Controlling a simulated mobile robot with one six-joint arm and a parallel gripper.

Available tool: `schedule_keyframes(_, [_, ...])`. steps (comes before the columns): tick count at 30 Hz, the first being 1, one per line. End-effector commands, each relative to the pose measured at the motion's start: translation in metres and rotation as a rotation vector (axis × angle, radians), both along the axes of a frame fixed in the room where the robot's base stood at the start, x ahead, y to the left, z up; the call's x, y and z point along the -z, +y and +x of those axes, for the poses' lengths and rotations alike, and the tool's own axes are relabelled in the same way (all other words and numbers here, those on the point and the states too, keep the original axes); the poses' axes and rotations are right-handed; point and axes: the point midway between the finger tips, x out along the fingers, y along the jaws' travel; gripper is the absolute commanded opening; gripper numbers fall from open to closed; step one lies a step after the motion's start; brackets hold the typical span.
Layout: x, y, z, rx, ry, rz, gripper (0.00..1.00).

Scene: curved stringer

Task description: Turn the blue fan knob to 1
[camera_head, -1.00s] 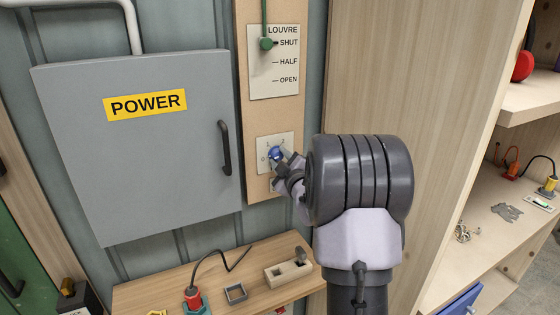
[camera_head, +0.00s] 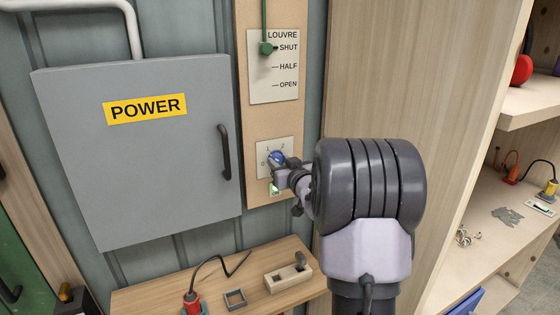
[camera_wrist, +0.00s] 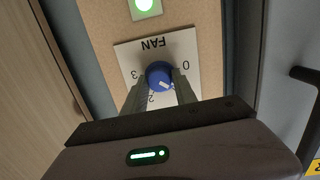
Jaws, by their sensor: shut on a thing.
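The blue fan knob (camera_head: 277,158) sits on a white dial plate marked 0, 1 and 2 in the head view. In the wrist view the knob (camera_wrist: 159,75) shows on the FAN plate (camera_wrist: 150,52), which appears upside down. My gripper (camera_wrist: 160,90) is shut on the knob, with one finger at each side. The knob's white mark points to the lower right there, between the 0 and the 2. The right finger covers the print on that side, so the 1 is hidden. In the head view my gripper (camera_head: 284,166) reaches the knob from the lower right.
A green lamp (camera_wrist: 145,5) is lit beside the dial plate. The louvre plate (camera_head: 274,66) is above, its green handle at SHUT. The grey POWER cabinet (camera_head: 140,150) stands left, a wooden shelf unit (camera_head: 395,80) right. A small bench (camera_head: 215,275) with parts lies below.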

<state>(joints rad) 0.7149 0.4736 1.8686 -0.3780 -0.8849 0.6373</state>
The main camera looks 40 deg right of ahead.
Motion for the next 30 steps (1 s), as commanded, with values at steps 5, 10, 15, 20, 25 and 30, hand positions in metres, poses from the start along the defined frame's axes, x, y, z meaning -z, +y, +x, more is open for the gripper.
schedule_keyframes(5, [-0.0016,-0.0008,-0.0005,0.002,-0.026,0.112,0.00])
schedule_keyframes(10, [-0.0009,-0.0010,-0.0005,0.002,-0.044,0.188,0.00])
schedule_keyframes(15, [-0.0004,-0.0009,-0.0004,0.002,-0.056,0.233,0.00])
schedule_keyframes(20, [-0.0001,-0.0009,-0.0004,0.001,-0.061,0.253,0.00])
schedule_keyframes(25, [0.0001,-0.0009,-0.0004,0.001,-0.062,0.257,0.00])
schedule_keyframes(30, [0.0001,-0.0009,-0.0004,0.001,-0.061,0.257,0.00])
